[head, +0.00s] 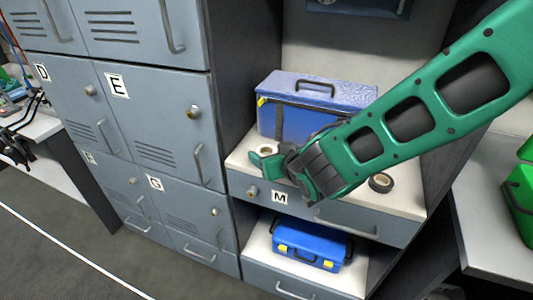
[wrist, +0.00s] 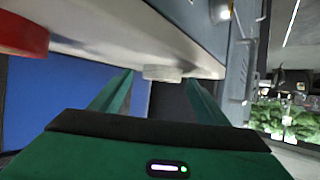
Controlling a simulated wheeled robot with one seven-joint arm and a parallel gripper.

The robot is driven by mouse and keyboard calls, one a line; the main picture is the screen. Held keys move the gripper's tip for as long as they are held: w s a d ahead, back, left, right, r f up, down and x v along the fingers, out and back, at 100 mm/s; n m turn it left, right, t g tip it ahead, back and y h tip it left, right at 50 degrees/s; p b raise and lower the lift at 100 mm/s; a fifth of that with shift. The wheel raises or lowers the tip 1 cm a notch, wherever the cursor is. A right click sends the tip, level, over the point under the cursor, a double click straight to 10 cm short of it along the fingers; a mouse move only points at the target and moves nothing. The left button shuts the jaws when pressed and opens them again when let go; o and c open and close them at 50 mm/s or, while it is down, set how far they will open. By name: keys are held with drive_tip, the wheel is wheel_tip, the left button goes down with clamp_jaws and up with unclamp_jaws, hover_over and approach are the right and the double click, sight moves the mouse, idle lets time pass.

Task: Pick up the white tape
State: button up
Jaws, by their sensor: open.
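The white tape (head: 267,149) is a small pale roll lying flat on the white shelf top (head: 240,160), near its left side. In the wrist view the white tape (wrist: 162,74) appears ahead, between the tips of my two green fingers. My gripper (head: 264,159) is open and close beside the tape in the head view, partly covering it. In the wrist view my gripper (wrist: 158,84) has a gap between its fingers. I cannot tell whether either finger touches the tape.
A blue toolbox (head: 285,118) stands behind the tape on the same shelf. A dark tape roll (head: 381,183) lies to the right, beside my arm. A red round object (wrist: 22,34) shows in the wrist view. A smaller blue case (head: 308,246) sits below drawer M (head: 340,220).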

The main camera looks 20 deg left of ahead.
drive_tip(key=shift+w+a+f, duration=0.2)
drive_tip(key=shift+w+a, duration=0.05)
drive_tip(key=c, duration=1.1)
drive_tip(key=shift+r, duration=0.15)
